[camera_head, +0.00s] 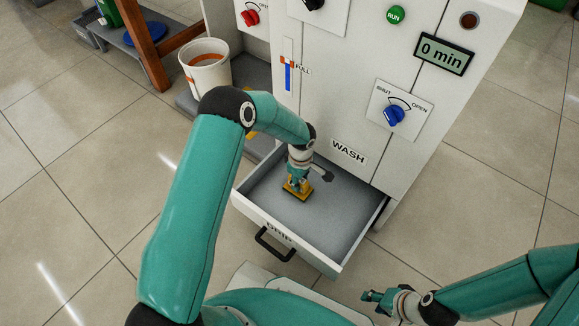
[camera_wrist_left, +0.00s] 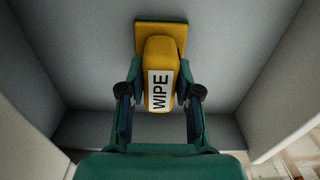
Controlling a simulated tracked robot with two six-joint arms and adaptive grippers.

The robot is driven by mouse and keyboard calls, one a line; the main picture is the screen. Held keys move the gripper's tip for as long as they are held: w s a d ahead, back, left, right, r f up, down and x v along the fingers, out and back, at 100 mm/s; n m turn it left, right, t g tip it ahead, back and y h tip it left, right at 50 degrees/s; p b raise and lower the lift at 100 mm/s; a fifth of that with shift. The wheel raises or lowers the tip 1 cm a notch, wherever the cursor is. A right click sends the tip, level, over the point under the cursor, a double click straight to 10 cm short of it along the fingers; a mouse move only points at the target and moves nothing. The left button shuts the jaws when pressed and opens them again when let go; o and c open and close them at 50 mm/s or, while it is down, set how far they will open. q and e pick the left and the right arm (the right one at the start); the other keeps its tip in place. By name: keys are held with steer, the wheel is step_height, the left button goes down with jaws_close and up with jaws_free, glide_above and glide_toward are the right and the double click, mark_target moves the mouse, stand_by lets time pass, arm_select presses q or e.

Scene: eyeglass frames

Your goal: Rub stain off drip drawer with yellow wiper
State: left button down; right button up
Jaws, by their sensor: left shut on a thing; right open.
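The drip drawer (camera_head: 340,215) is pulled out of the white machine, with a grey floor and a black front handle (camera_head: 275,244). My left gripper (camera_head: 297,184) reaches down into it and is shut on the yellow wiper (camera_head: 294,194). In the left wrist view, the left gripper (camera_wrist_left: 160,98) holds the wiper's body, marked WIPE (camera_wrist_left: 160,90), from both sides, its flat yellow pad (camera_wrist_left: 160,28) at the far end. A dark grey shape beside the gripper may be stain or wrist part; I cannot tell. No clear stain shows in the wrist view. My right gripper (camera_head: 370,299) is open and empty, outside the drawer.
The machine's front (camera_head: 330,95) rises behind the drawer, with a blue SHUT/OPEN knob (camera_head: 394,116) and a 0 min display (camera_head: 443,53). A white bucket (camera_head: 205,66) stands to the left. The drawer walls surround my left gripper. The tiled floor at left is clear.

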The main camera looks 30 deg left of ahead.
arm_select(q)
steer(key=shift+w+a, duration=0.15)
steer(key=shift+a, duration=0.7)
step_height(320, 180, up, 8)
steer(key=p, duration=0.3)
steer(key=shift+d+f, duration=0.15)
steer(key=shift+f, duration=0.05)
steer(key=shift+r+p, duration=0.2)
steer(key=shift+p, duration=0.1)
arm_select(e)
steer(key=r, duration=0.3)
steer(key=shift+w+a+r, duration=0.2)
steer(key=shift+a+r, duration=0.05)
steer(key=shift+r, duration=0.1)
